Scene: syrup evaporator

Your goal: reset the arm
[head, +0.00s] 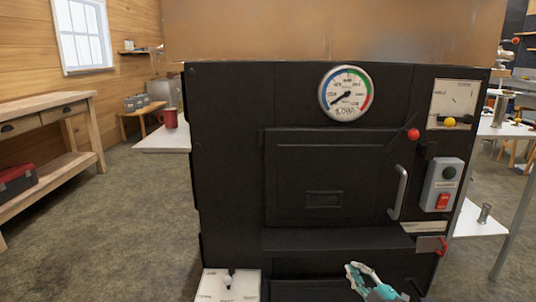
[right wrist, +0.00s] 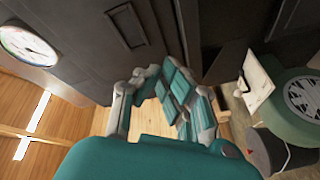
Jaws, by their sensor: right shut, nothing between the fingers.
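My right gripper (head: 358,270), teal and pale grey, is low in front of the black evaporator (head: 228,160), at the bottom of the head view. Its fingers are shut with nothing between them. In the right wrist view the gripper (right wrist: 155,78) shows close up, beside the dark evaporator front (right wrist: 75,40). The evaporator has a closed door (head: 325,175) with a grey handle (head: 399,193) and a round gauge (head: 345,94) above it. My left gripper is not in view.
A box with a red switch (head: 443,200) and a red-knobbed lever (head: 413,134) are on the right of the front. A red-handled lever (head: 432,246) is lower right. A red mug (head: 170,118) stands on the left shelf (head: 160,142). Floor at left is clear beside a wooden workbench (head: 45,103).

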